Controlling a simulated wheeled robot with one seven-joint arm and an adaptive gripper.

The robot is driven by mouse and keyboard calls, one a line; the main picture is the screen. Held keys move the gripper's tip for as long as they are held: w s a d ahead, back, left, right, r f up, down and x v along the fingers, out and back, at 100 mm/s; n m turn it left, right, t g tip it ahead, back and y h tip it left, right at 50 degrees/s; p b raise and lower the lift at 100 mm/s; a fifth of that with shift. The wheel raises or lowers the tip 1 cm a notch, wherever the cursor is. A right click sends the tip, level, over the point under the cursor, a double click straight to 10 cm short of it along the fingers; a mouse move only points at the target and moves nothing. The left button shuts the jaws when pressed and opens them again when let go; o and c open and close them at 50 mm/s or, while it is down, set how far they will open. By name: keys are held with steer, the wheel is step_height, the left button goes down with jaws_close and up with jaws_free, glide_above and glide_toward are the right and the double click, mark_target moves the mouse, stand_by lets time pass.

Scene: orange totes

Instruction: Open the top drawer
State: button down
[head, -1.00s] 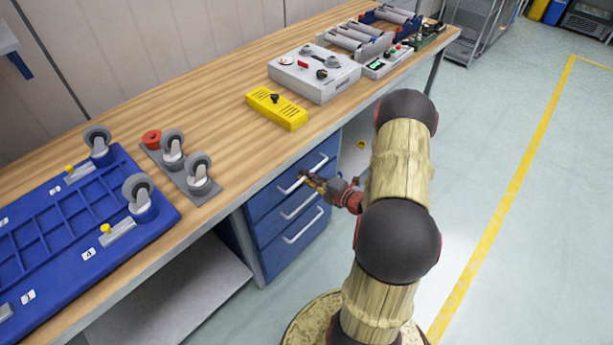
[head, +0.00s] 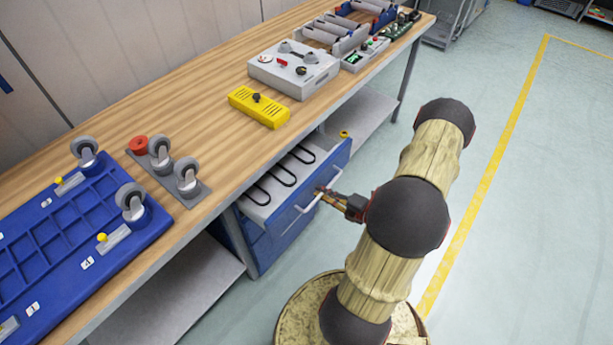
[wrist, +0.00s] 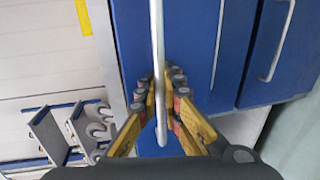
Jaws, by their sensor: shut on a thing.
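The top drawer (head: 318,197) of the blue cabinet under the workbench stands pulled out, with dark looped items lying on its light inside. Its pale bar handle (head: 309,202) runs along the blue front. My gripper (head: 325,193) is at the handle's far end in the head view. In the wrist view my gripper (wrist: 161,100) has its yellow fingers on both sides of the handle (wrist: 158,60), shut on it. The lower drawers (head: 262,240) are closed and partly hidden under the top one.
The wooden bench top (head: 200,115) holds a yellow box (head: 259,107), a grey control box (head: 294,70), castor wheels (head: 160,150) and a blue tray (head: 70,225). A lower shelf (head: 170,290) lies left of the cabinet.

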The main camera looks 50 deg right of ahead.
steer(key=f+p+v, duration=0.3)
steer(key=v, duration=1.1)
steer(key=shift+s, duration=0.3)
steer(key=shift+d, duration=0.1)
steer(key=c, duration=2)
jaws_free()
steer(key=v, duration=1.2)
steer(key=shift+d, duration=0.1)
